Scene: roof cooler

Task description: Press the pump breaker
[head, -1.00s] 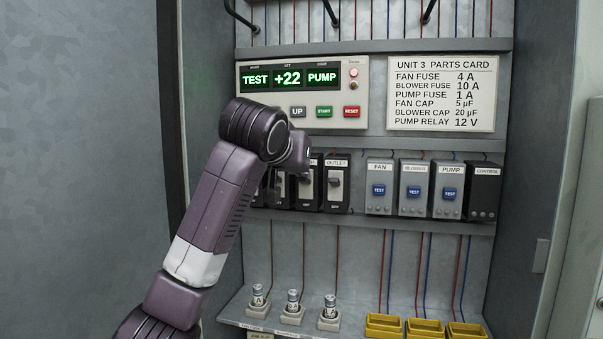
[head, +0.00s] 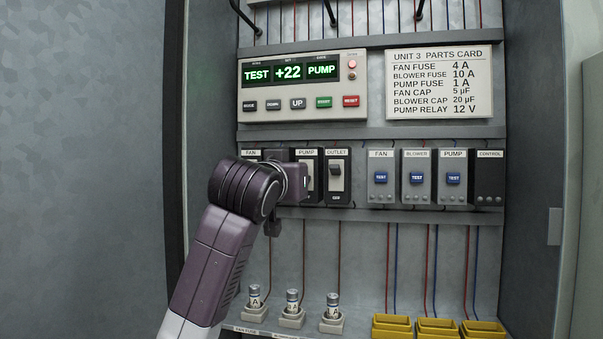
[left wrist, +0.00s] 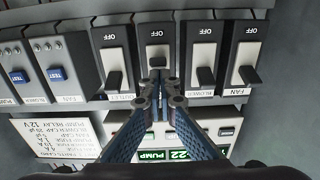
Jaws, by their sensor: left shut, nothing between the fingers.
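The pump breaker (head: 308,182) is a black switch with a pale plate, labelled PUMP, between the blower and outlet breakers. My left arm partly covers its left side in the head view. In the left wrist view, which is upside down, the pump breaker (left wrist: 155,39) is at the top middle. Its dark lever sits closer to the OFF label than its neighbours' levers do. My left gripper (left wrist: 160,82) is shut and empty, its tips right at the pump lever; I cannot tell whether they touch. My right gripper is not in view.
The outlet breaker (head: 337,190) is just right of the pump breaker; the blower breaker (left wrist: 205,50) is on its other side. A control panel (head: 303,88) reading TEST, +22, PUMP is above. Relays with blue TEST buttons (head: 381,177) are to the right. Fuses (head: 292,300) and yellow trays (head: 391,328) are below.

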